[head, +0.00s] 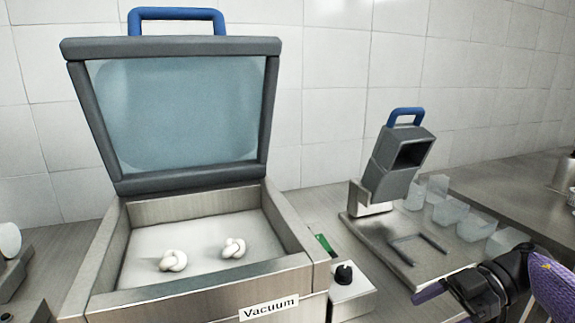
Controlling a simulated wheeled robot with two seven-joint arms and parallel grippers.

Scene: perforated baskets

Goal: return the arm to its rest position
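My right gripper (440,307) is at the lower right, with its dark body and purple fingers pointing left. Its two fingers are apart with nothing seen between them, and the lower finger is cut off by the bottom edge of the picture. My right arm (555,285) comes in from the right edge, with a purple cover. My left gripper is not in view.
The vacuum machine's lid (180,115) stands open, with two white knotted pieces (173,261) (233,248) inside. A knob box (347,288) stands close left of my gripper. Several clear cups (450,212) stand behind it. A steel counter (525,205) extends right.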

